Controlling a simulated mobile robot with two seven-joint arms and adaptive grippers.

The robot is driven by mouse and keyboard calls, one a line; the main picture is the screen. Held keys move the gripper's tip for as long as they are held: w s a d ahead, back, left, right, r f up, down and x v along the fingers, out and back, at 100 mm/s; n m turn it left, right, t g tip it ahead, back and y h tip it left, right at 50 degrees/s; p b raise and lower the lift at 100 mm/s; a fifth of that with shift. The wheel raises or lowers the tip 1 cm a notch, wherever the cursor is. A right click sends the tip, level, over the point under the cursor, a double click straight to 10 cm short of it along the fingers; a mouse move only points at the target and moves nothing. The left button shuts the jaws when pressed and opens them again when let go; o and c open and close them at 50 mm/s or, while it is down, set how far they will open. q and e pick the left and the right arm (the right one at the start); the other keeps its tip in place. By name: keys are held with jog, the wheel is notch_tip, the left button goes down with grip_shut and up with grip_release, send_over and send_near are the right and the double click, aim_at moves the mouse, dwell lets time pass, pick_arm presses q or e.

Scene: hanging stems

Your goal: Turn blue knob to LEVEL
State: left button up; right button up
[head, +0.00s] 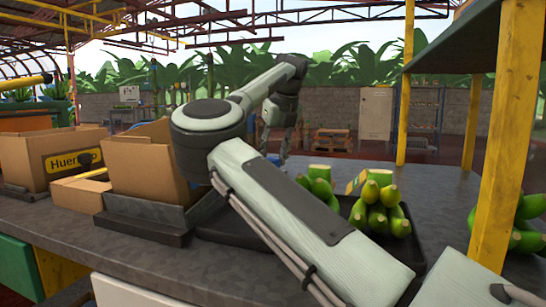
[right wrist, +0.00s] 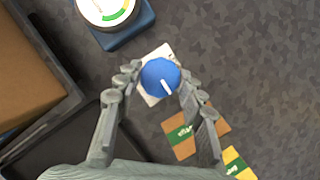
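The blue knob (right wrist: 158,76) sits on a small white plate (right wrist: 154,97) in the right wrist view. Its white pointer line points toward the lower right. My right gripper (right wrist: 159,80) is around the knob, with one finger on each side; the fingertips are very close to its sides, and I see no clear contact. In the head view my right gripper (head: 277,148) hangs down behind my arm, and the knob is hidden or too small to make out. My left gripper is not in view.
A white gauge with a green arc (right wrist: 105,9) on a blue base stands beyond the knob. Brown labelled cards (right wrist: 196,132) lie at lower right. Cardboard boxes (head: 143,163) stand left, green bananas (head: 378,207) lie on a dark tray, and a yellow post (head: 500,130) rises at right.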

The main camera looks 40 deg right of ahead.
jog(key=c, duration=0.3)
jog(key=shift+c, duration=0.2)
